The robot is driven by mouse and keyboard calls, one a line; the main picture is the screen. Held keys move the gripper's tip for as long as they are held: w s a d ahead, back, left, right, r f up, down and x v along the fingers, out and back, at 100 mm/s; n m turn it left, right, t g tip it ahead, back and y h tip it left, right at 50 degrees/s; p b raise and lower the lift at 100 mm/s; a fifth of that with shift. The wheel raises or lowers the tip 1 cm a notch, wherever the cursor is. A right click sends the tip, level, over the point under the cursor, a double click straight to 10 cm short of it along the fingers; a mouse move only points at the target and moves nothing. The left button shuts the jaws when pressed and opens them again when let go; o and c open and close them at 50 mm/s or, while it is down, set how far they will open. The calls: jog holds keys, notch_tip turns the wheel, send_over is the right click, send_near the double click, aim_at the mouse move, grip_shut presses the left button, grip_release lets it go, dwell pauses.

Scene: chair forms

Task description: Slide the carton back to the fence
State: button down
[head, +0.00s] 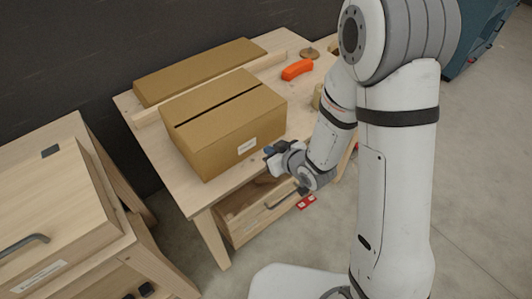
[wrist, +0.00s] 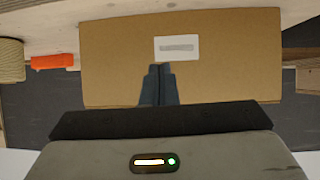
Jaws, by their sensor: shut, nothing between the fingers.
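The brown carton (head: 232,132) with a dark seam on top sits on the wooden table (head: 140,128). Its labelled front face (wrist: 115,55) fills the middle of the wrist view. The fence (head: 272,62), a pale wooden strip, runs along the table behind the carton. The carton hides much of the fence, so I cannot tell whether there is a gap between them. My gripper (head: 270,153) is shut and empty at the carton's front face. In the wrist view its fingertips (wrist: 160,68) overlap the face beside the label; contact is unclear.
Behind the fence lies a second, long brown box (head: 200,70). Right of the carton are an orange object (head: 297,70), a wooden disc (head: 309,53) and a pale roll (head: 318,96). A drawer handle (head: 282,199) is below the tabletop. A wooden cabinet (head: 50,215) stands left.

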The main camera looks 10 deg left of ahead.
aim_at(247, 148)
jog(key=shift+y, duration=0.5)
jog(key=w+a+f, duration=0.1)
jog(key=a+f, duration=0.1)
jog(key=w+a+f+b, duration=0.1)
jog(key=a+f, duration=0.1)
jog(key=w+a+f+b, duration=0.1)
jog(key=a+f, duration=0.1)
jog(key=a, duration=0.1)
jog(key=shift+w+a+f, duration=0.1)
jog(key=shift+w+f, duration=0.05)
jog(key=shift+w, duration=0.1)
jog(key=shift+w+a, duration=0.4)
jog(key=shift+a, duration=0.05)
jog(key=shift+w+a, duration=0.15)
